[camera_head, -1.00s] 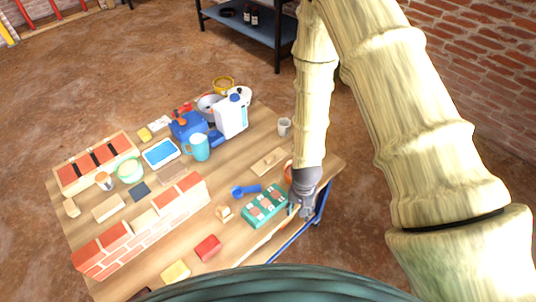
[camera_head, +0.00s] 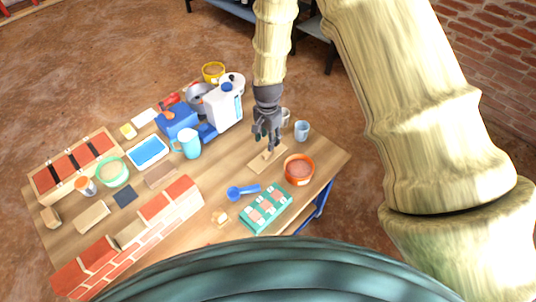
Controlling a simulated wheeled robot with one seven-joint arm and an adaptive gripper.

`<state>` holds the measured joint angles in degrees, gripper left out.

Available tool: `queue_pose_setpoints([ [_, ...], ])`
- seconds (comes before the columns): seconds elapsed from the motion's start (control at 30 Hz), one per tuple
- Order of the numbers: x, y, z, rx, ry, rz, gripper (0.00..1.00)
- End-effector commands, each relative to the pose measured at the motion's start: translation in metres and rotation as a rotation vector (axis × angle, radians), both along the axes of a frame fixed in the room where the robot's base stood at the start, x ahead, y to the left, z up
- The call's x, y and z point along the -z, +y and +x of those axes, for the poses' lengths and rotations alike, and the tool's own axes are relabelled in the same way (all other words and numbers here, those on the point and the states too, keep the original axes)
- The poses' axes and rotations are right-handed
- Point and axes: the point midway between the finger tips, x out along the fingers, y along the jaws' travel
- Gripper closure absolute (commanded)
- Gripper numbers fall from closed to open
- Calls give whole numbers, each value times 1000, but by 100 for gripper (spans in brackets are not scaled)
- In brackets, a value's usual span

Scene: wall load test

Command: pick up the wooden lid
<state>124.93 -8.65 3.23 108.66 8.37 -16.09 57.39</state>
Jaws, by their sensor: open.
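The wooden lid (camera_head: 262,162) is a flat, light wooden rectangle lying on the table, right of the middle of the tabletop, with a small raised piece near its centre. My gripper (camera_head: 266,145) points down with its fingers open just above the lid's middle and far part. The fingers cover part of the lid. I cannot tell whether the fingertips touch it.
An orange bowl (camera_head: 299,170) stands close right of the lid. A blue cup (camera_head: 302,131) and a pale cup stand behind it. A blue scoop (camera_head: 243,192) and a teal tray (camera_head: 266,210) lie in front.

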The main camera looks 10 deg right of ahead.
Motion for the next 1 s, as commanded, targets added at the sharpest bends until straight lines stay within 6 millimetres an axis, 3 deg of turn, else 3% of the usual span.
queue_pose_setpoints([
  [0.13, 15, 0, 0, 0, 0, 0, 57],
  [0.47, 31, -1, -1, -1, 0, 0, 57],
  [0.8, 66, -2, -2, -1, -1, -1, 57],
  [1.0, 74, -2, -2, 0, -1, 0, 57],
])
